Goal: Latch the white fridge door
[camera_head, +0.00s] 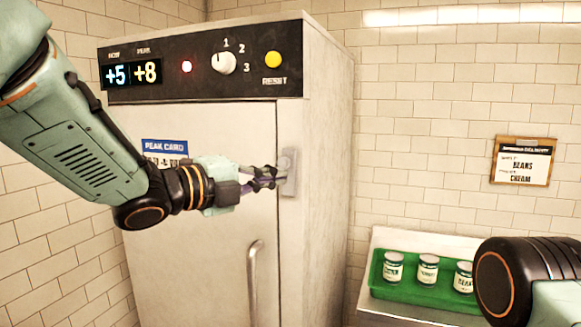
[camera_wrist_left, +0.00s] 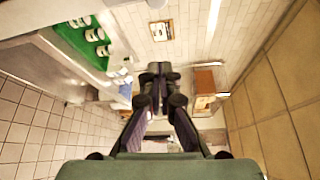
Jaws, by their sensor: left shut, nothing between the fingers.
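The white fridge (camera_head: 320,130) stands in the middle of the head view. Its door (camera_head: 200,265) looks closed, with a narrow seam down its right side and a vertical handle (camera_head: 254,285) low on that side. A pale latch (camera_head: 291,172) sits at the right edge, just right of the seam. My left gripper (camera_head: 274,176) reaches across the door from the left, its fingertips at the latch; touching or apart I cannot tell. In the left wrist view the gripper (camera_wrist_left: 159,72) is shut and empty. My right gripper is out of view; only part of my right arm shows at bottom right.
A control panel (camera_head: 205,60) with displays, a white knob (camera_head: 224,62) and a yellow button (camera_head: 273,60) tops the fridge. A green tray (camera_head: 400,287) with several jars lies on a counter at right. A notice (camera_head: 523,162) hangs on the tiled wall.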

